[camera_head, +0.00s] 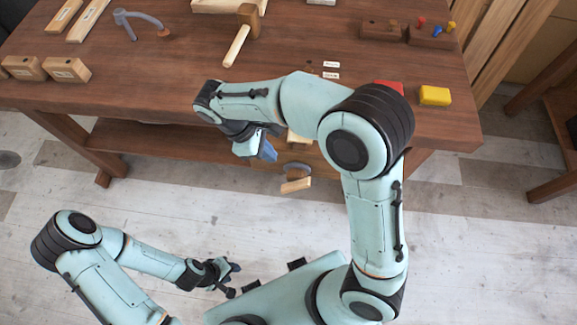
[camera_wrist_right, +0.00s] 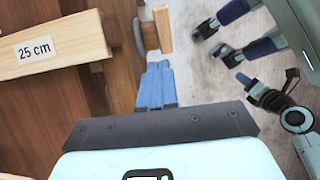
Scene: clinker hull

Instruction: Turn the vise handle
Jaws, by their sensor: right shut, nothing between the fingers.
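The vise handle seems to be the short pale wooden bar (camera_head: 296,185) beside a curved grey metal piece (camera_head: 297,168), below the bench's front edge. The bar (camera_wrist_right: 163,28) and the grey piece (camera_wrist_right: 140,36) also show in the right wrist view, beyond my fingertips. My right gripper (camera_head: 269,152) hangs in front of the bench edge, left of the bar and apart from it. Its blue fingers are shut and empty in the right wrist view (camera_wrist_right: 158,63). My left gripper (camera_head: 236,280) is open and empty over the floor, away from the bench. My right arm hides part of the bench front.
The wooden bench (camera_head: 160,70) holds a mallet (camera_head: 240,38), wooden blocks (camera_head: 65,70), a grey clamp-like tool (camera_head: 138,22) and a yellow block (camera_head: 435,96). A board marked 25 cm (camera_wrist_right: 75,37) lies left of my right fingers. The floor (camera_head: 130,200) before the bench is clear.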

